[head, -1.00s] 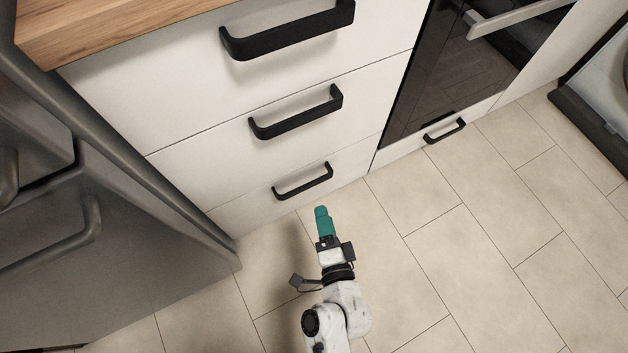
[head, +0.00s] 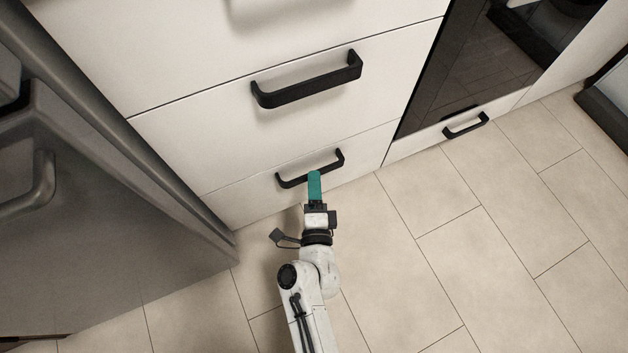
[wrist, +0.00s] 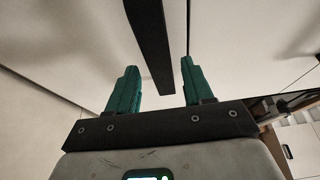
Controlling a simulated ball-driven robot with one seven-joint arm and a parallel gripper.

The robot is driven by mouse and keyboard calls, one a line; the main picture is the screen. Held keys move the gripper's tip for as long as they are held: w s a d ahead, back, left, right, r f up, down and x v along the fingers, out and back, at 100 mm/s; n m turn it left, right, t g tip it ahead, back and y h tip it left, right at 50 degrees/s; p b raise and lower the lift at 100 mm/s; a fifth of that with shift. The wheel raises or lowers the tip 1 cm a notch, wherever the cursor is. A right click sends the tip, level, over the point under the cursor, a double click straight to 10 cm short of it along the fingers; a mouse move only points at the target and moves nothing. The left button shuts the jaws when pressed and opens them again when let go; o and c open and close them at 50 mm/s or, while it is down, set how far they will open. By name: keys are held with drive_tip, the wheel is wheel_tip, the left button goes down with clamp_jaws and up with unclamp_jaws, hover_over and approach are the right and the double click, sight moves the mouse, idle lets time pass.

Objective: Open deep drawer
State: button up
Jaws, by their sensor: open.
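A stack of white drawer fronts with black bar handles fills the upper middle of the head view. The lowest drawer front (head: 245,203) is closed, and its black handle (head: 332,166) is partly covered by my gripper. My gripper (head: 314,174), with teal fingers, is at the middle of this handle. In the wrist view my gripper (wrist: 160,66) is open, and a dark handle bar (wrist: 152,45) runs between its two fingers, with gaps on both sides. I cannot tell whether either finger touches the bar.
The middle drawer (head: 200,135) above is closed, with a larger black handle (head: 308,82). A grey metal appliance (head: 90,210) stands close on the left. A dark glass oven front (head: 470,65) is on the right, above a low handle (head: 466,126). Tiled floor (head: 470,240) is clear at right.

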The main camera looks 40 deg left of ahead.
drive_tip(key=shift+x, duration=1)
clamp_jaws()
